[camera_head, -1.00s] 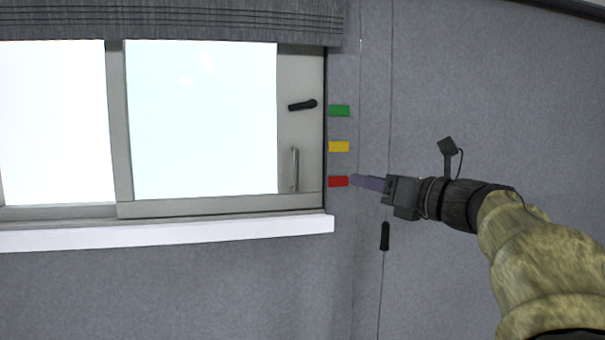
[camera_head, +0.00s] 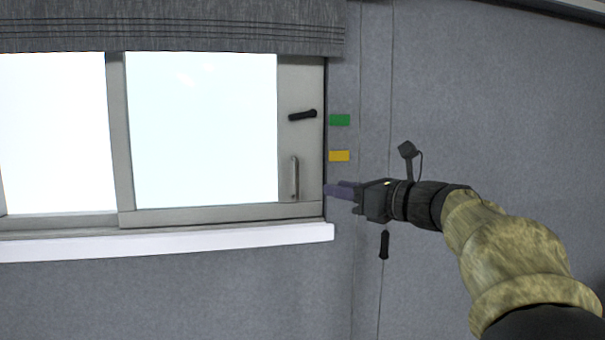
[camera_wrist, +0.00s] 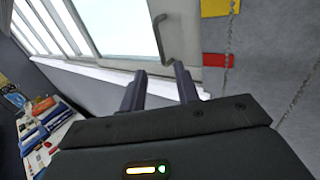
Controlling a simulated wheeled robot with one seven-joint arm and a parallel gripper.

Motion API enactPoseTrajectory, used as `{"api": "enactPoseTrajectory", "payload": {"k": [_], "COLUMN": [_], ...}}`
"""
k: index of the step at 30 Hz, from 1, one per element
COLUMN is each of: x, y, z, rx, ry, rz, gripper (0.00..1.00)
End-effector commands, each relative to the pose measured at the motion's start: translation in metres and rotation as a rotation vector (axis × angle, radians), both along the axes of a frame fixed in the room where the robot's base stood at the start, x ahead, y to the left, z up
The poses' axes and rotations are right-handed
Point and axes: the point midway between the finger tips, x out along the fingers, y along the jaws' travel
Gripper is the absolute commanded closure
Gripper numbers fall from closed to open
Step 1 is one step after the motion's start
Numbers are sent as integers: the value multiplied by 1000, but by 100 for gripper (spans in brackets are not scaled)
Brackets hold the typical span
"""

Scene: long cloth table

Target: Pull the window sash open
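The window sash (camera_head: 300,75) is a grey frame with a bright pane, at the right side of the window. A vertical metal pull handle (camera_head: 295,178) is on its right stile, with a black lever latch (camera_head: 302,115) above it. My gripper (camera_head: 338,190) is just right of the sash edge, at about the lower height of the pull handle, pointing left. In the wrist view, the two fingers (camera_wrist: 160,88) are apart with nothing between them. The pull handle (camera_wrist: 163,40) shows beyond and above the fingertips, not touched.
Green (camera_head: 340,120) and yellow (camera_head: 339,156) tags are on the wall right of the sash; a red tag (camera_wrist: 218,60) shows in the wrist view. A white sill (camera_head: 170,240) runs below. A cord with a black toggle (camera_head: 384,245) hangs below my gripper. Cluttered items (camera_wrist: 40,125) lie at lower left.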

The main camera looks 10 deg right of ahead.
Motion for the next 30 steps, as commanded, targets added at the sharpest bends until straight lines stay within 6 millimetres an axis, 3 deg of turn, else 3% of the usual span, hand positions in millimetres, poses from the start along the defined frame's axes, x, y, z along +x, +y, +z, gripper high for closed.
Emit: {"api": "enactPoseTrajectory", "payload": {"k": [18, 29, 30], "x": [85, 91, 91], "y": [57, 61, 61], "z": [2, 0, 0], "rx": [3, 1, 1], "ry": [2, 1, 1], "rz": [2, 0, 0], "gripper": [69, 69, 72]}}
